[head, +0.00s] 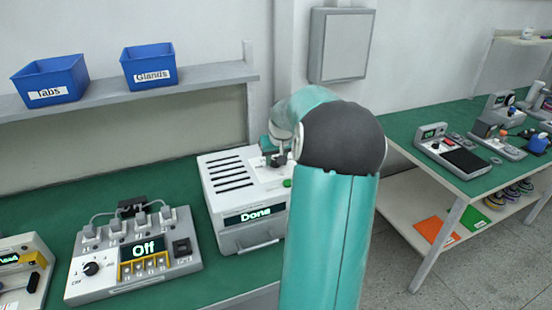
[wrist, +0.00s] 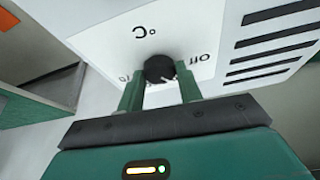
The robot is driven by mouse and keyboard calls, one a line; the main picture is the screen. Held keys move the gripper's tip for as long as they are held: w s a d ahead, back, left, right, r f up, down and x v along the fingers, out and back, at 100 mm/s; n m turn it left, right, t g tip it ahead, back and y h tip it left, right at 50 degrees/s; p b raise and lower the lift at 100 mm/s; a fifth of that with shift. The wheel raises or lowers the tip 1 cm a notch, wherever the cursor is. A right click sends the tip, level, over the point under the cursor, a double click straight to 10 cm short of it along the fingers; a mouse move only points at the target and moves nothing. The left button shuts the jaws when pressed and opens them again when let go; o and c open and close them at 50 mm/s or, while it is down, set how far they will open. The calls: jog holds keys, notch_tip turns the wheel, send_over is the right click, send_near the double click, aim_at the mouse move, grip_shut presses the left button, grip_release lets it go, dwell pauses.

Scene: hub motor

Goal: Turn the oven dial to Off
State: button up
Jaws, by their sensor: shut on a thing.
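The oven (head: 237,236) is a white box with dark vent slots and a display reading "Done". Its black dial (wrist: 159,68) sits on the white panel in the wrist view, with "°C" and "Off" printed around it, upside down in the picture. My gripper (wrist: 160,82) is shut on the dial, one green finger on each side. Which mark the dial points to is hard to tell. In the head view my gripper (head: 277,154) is at the top of the oven, and my arm hides the oven's right part and the dial.
A grey tester box (head: 90,291) reading "Off", with its own black knob, stands left of the oven. Blue bins labelled Tabs (head: 50,80) and Glands (head: 149,66) sit on a shelf above. A second green-topped bench (head: 408,118) stands at the right.

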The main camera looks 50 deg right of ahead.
jog(key=shift+n, duration=0.4)
jog(key=n, duration=0.1)
jog(key=n+y, duration=0.2)
jog(key=n, duration=0.1)
jog(key=shift+d+t, duration=0.25)
jog(key=shift+t, duration=0.15)
jog(key=n+y, duration=0.1)
jog(key=n, duration=0.4)
jog(key=shift+d+y, duration=0.15)
jog(key=shift+y, duration=0.25)
jog(key=o, duration=1)
jog(key=shift+s+r, duration=0.1)
jog(key=shift+r, duration=0.05)
